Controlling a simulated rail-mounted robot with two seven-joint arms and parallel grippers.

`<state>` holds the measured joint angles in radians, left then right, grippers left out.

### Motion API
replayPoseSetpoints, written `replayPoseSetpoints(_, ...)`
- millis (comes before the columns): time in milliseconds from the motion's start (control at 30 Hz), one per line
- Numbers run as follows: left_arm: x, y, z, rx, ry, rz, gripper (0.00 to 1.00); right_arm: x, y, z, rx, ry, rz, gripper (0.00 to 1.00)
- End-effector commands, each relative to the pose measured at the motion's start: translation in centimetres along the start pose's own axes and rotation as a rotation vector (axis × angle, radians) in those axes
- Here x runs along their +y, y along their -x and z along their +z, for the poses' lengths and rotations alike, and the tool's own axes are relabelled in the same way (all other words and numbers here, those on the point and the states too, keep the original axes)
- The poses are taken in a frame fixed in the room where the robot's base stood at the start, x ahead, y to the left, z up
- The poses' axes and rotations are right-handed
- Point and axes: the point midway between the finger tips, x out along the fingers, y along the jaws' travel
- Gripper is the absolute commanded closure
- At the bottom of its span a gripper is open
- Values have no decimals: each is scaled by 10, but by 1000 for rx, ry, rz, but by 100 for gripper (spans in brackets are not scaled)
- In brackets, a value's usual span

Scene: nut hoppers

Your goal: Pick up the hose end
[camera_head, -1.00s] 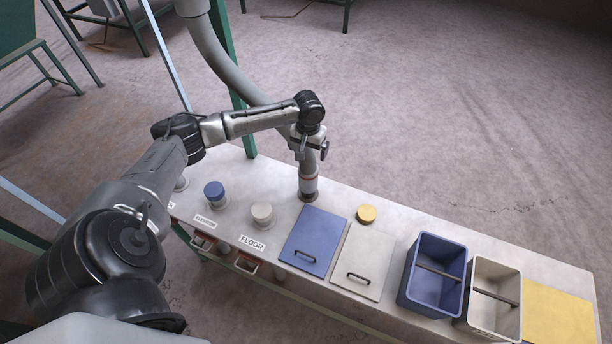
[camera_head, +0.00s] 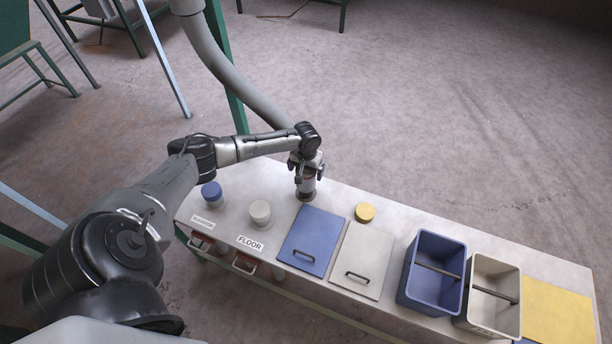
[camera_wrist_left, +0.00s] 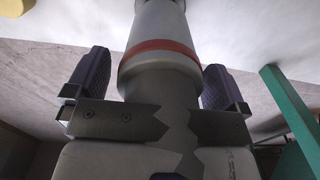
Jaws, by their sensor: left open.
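The hose end (camera_head: 306,188) is a grey nozzle standing upright on the table, at the back edge of the blue lid. The thick grey hose (camera_head: 222,65) curves down to it from the top. My left gripper (camera_head: 306,165) is around the upper part of the nozzle. In the left wrist view the hose end (camera_wrist_left: 158,22), with a red band, lies between the two dark finger pads of my left gripper (camera_wrist_left: 153,85). My right gripper is not in view.
On the table are a blue lid (camera_head: 311,241), a white lid (camera_head: 360,262), blue (camera_head: 433,292) and white (camera_head: 492,318) bins, and blue (camera_head: 211,194), white (camera_head: 260,211) and yellow (camera_head: 365,212) round caps. A green post (camera_head: 226,75) stands behind the hose.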

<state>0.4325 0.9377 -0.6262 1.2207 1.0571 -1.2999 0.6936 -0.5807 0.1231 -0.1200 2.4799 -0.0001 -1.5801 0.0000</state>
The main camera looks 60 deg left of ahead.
Motion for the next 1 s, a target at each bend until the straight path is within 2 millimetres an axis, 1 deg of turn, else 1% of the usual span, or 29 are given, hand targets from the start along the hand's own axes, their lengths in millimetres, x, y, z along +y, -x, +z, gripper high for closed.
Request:
replayPoseSetpoints(33,0,-5,0,-1,0,0,0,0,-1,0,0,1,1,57)
replayPoseSetpoints(133,0,-11,0,0,-1,0,0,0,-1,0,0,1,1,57)
replayPoseSetpoints(400,0,-12,0,1,-1,0,0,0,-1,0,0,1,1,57)
replayPoseSetpoints(467,0,-12,0,1,-1,0,5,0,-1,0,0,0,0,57)
replayPoseSetpoints(1000,0,-12,0,1,-1,-1,56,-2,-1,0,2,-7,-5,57)
